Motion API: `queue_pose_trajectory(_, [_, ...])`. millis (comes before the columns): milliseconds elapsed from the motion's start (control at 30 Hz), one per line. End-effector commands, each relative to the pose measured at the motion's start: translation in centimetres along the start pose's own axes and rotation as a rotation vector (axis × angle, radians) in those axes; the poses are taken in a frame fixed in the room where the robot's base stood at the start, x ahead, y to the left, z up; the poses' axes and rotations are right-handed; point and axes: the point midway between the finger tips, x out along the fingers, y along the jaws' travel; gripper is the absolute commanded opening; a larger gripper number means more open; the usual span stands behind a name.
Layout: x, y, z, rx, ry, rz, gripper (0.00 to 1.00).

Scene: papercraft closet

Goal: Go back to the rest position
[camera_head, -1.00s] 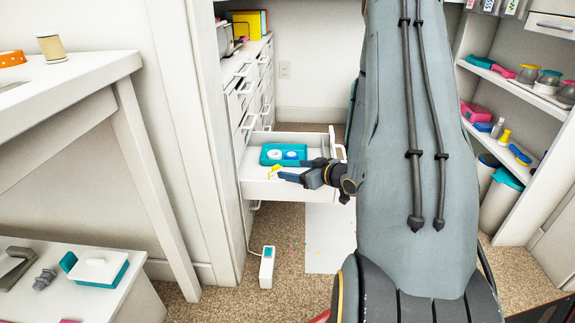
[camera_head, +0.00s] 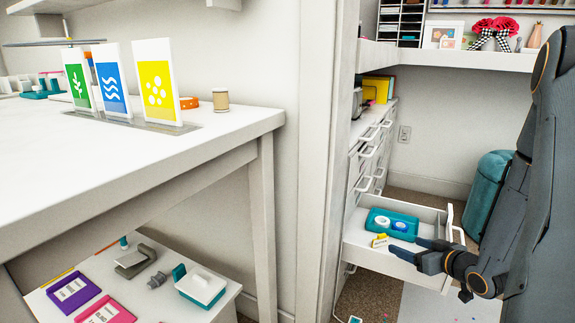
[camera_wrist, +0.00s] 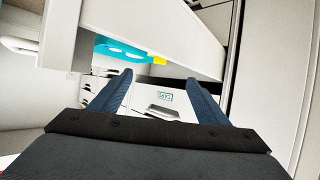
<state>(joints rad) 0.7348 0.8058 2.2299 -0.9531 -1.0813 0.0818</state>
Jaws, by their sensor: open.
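My gripper (camera_head: 428,254) is at the front right of an open white drawer (camera_head: 385,258) in the head view. Its two dark blue fingers are apart, and nothing shows between them in the wrist view (camera_wrist: 160,92). The drawer holds a teal tray (camera_head: 378,219) with a white ring and a blue ring in it.
A white table (camera_head: 230,130) with green, blue and yellow cards (camera_head: 155,90) stands on the left. A low shelf (camera_head: 230,300) is under it. A wall edge (camera_head: 318,150) divides table and closet.

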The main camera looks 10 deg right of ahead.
Motion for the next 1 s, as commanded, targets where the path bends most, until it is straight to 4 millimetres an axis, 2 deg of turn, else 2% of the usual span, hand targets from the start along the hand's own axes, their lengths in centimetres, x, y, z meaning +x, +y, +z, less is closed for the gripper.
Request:
queue_pose_trajectory(200, [0.7,-2.5,-2.8,-0.044,-0.181,0.074,0.69])
queue_pose_trajectory(367, [-0.7,-6.3,-4.6,-0.043,-0.362,0.143,0.69])
queue_pose_trajectory(533, [-4.1,-11.9,-5.7,-0.001,-0.545,0.182,0.69])
queue_pose_trajectory(700, [-8.2,-17.4,-5.6,0.056,-0.693,0.178,0.69])
queue_pose_trajectory(1000, [-14.4,-25.1,-4.9,0.136,-0.873,0.124,0.69])
